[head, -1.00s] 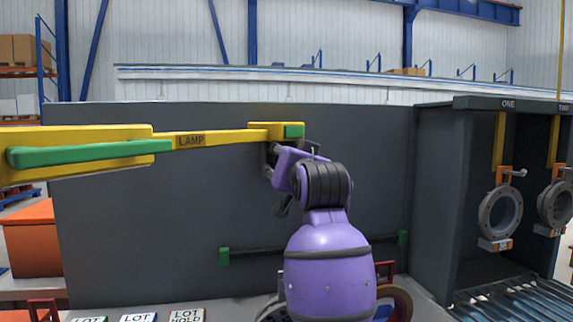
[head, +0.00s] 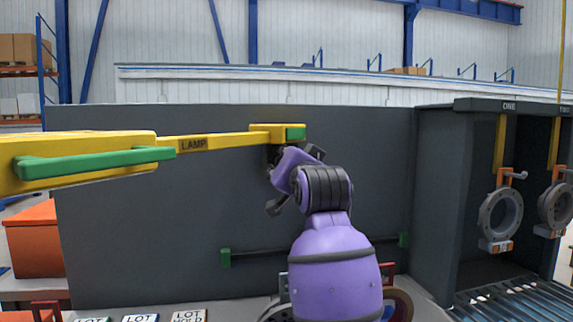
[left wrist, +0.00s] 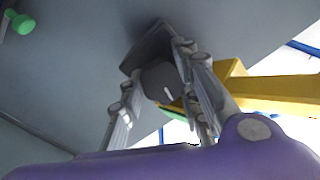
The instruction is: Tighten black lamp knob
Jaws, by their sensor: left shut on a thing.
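The yellow lamp arm (head: 225,141), marked LAMP, reaches across the dark panel to a yellow end block (head: 262,134) with a green tip. My left gripper (head: 273,160) is just under that block, on my purple arm, and its fingers partly hide each other. In the left wrist view the black knob (left wrist: 160,82), with a short white mark on its face, sits between the fingers of my left gripper (left wrist: 160,62). The gripper is shut on the knob. The yellow lamp part (left wrist: 275,92) passes close at the right. The knob is mostly hidden in the head view. My right gripper is not in view.
A dark panel (head: 130,210) stands behind the lamp, with a dark rail (head: 310,252) between green ends low on it. At the right, grey rings (head: 500,214) hang on orange hooks over a roller conveyor (head: 515,300). LOT cards (head: 188,316) lie at lower left.

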